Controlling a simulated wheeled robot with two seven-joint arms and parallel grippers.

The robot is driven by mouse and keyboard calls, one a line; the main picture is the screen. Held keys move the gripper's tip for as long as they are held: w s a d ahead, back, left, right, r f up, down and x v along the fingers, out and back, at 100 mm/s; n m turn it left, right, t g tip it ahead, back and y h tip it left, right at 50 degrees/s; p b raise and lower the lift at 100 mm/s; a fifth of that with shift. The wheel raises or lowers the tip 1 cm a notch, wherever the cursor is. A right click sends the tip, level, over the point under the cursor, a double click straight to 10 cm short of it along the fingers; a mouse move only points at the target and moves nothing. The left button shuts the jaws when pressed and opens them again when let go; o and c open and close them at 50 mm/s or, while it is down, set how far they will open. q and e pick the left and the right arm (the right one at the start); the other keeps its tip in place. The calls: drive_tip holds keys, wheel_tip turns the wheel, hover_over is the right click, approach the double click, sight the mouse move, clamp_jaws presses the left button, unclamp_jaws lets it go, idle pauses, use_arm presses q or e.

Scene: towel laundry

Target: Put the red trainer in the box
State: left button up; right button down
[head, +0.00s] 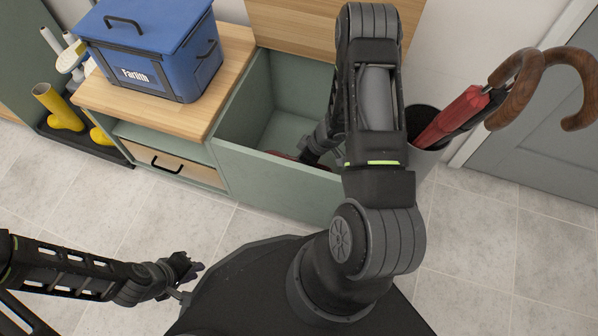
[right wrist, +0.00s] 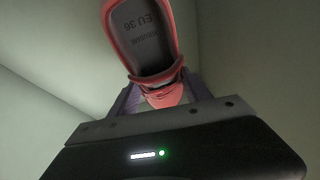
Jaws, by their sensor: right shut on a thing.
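The red trainer (right wrist: 144,40) shows large in the right wrist view, with a dark insole marked EU 36. My right gripper (right wrist: 160,98) is shut on its near end. In the head view my right gripper (head: 306,158) is down inside the open green box (head: 255,168), behind the front wall. Only a dark red sliver of the trainer (head: 284,155) shows there, beside the gripper. I cannot tell whether the trainer touches the box floor. My left gripper (head: 192,281) is open and empty over the floor at the lower left.
The wooden lid (head: 290,22) stands raised behind the box. A shut blue chest (head: 150,45) sits on the wooden bench top (head: 105,95) to the left. Yellow boots (head: 65,115) stand farther left. An umbrella bin (head: 424,155) stands close on the right.

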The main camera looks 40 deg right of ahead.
sight(320, 166)
drive_tip(key=shift+r, duration=0.1)
wheel_tip(320, 166, down, 5)
drive_tip(key=b, duration=0.2)
drive_tip(key=shift+b, duration=0.4)
drive_tip(key=shift+c, duration=2.2)
unclamp_jaws()
drive_tip(key=p+v, duration=0.3)
drive_tip(key=v, duration=0.3)
drive_tip(key=shift+r+p, duration=0.25)
drive_tip(key=shift+p, duration=0.15)
drive_tip(key=shift+s+d+r, duration=0.25)
drive_tip(key=shift+r, duration=0.2)
